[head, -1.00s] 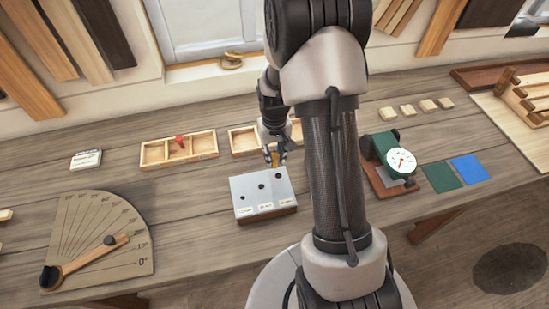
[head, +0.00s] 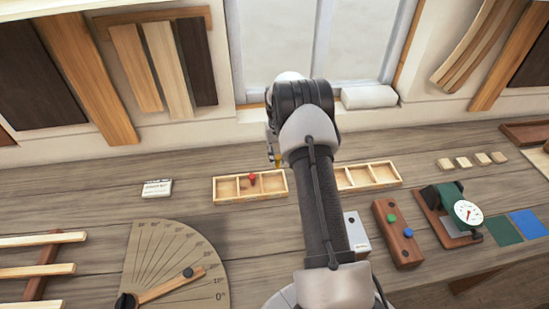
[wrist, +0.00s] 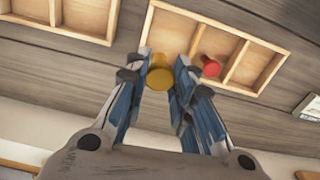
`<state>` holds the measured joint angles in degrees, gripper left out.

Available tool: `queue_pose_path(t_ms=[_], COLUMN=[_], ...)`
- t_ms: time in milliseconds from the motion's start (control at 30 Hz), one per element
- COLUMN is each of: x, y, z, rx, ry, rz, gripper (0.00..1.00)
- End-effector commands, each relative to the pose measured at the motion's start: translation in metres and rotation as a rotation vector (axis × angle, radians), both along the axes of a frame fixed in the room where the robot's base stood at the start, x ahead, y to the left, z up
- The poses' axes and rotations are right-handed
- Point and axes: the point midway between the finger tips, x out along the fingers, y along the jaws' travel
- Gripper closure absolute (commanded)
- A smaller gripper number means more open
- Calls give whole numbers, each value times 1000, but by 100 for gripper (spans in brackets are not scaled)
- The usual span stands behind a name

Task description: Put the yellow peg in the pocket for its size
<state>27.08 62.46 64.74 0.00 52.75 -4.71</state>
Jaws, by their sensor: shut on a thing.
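The yellow peg (wrist: 158,77) is between the fingers of my gripper (wrist: 165,75), which is shut on it. In the head view the yellow peg (head: 277,159) hangs below my gripper (head: 274,155), behind and above the right end of a three-compartment wooden tray (head: 228,201). A red peg (head: 252,178) stands in that tray's middle compartment. In the wrist view the tray (wrist: 172,8) lies beyond the fingers, with the red peg (wrist: 210,66) right of my gripper. The peg is apart from the tray floor as far as I can tell.
A second tray (head: 368,187) and a metal-topped block (head: 356,236) are partly hidden by my arm. A wooden block with green and blue pegs (head: 405,250), a dial gauge (head: 467,212), an angle board (head: 165,250) and a card (head: 157,188) stand around. The window wall is behind.

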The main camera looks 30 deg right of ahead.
Motion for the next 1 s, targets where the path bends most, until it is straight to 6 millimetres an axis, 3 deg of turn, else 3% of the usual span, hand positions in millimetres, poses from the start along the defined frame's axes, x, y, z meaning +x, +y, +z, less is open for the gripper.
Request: queue_pose_path(t_ms=[400, 767, 800, 1000], x=[0, 0, 0, 0], y=[1, 1, 1, 1], z=[-47, -53, -53, -53], rx=[0, 0, 0, 0], ry=[0, -1, -1, -1], rz=[1, 1, 1, 1], gripper=[89, 89, 75, 62])
